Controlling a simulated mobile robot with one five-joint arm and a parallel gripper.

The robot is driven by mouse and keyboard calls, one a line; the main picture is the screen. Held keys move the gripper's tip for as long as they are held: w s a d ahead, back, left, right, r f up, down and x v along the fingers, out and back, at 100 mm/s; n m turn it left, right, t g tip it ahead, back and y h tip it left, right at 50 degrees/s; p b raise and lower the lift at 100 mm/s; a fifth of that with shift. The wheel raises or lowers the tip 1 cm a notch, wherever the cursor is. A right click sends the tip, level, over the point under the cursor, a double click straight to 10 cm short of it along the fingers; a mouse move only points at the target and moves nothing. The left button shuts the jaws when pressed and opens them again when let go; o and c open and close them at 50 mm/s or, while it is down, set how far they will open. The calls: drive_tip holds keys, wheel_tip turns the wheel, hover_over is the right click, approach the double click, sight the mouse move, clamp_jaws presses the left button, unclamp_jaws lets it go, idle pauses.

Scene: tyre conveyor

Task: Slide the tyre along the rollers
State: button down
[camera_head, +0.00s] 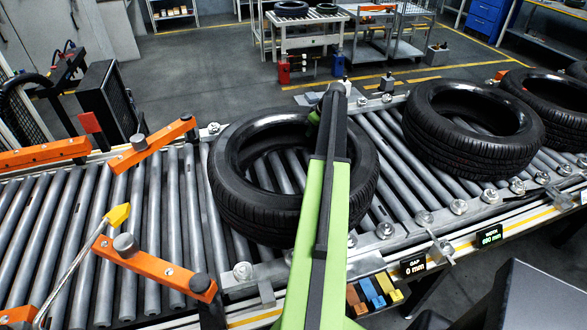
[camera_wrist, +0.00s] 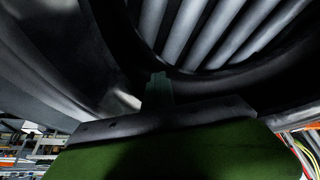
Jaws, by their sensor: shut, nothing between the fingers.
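A black tyre (camera_head: 235,190) lies flat on the grey rollers (camera_head: 150,215) in the middle of the head view. My green arm reaches across its right part and hides some of the rim. My gripper (camera_wrist: 158,84) is shut and empty in the wrist view, with its fingertips at the dark tyre wall (camera_wrist: 115,50). Rollers show through the tyre's opening beyond the fingertips. In the head view the gripper is mostly hidden behind the arm near the tyre's far right rim. I cannot tell whether the fingers touch the rubber.
Orange guide arms (camera_head: 155,270) with grey knobs stand over the rollers to the left. A yellow-tipped rod (camera_head: 117,214) is there too. A second tyre (camera_head: 470,158) lies to the right, with a third (camera_head: 550,98) beyond it. Bare rollers lie left of the middle tyre.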

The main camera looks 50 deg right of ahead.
drive_tip(key=w+d, duration=0.2)
drive_tip(key=d, duration=0.1)
drive_tip(key=shift+a, duration=0.1)
idle(0.4)
wheel_tip(320, 180, up, 13)
drive_tip(key=s+a+p, duration=0.1)
drive_tip(key=a+p, duration=0.1)
drive_tip(key=p, duration=1.1)
drive_tip(key=shift+s, duration=0.2)
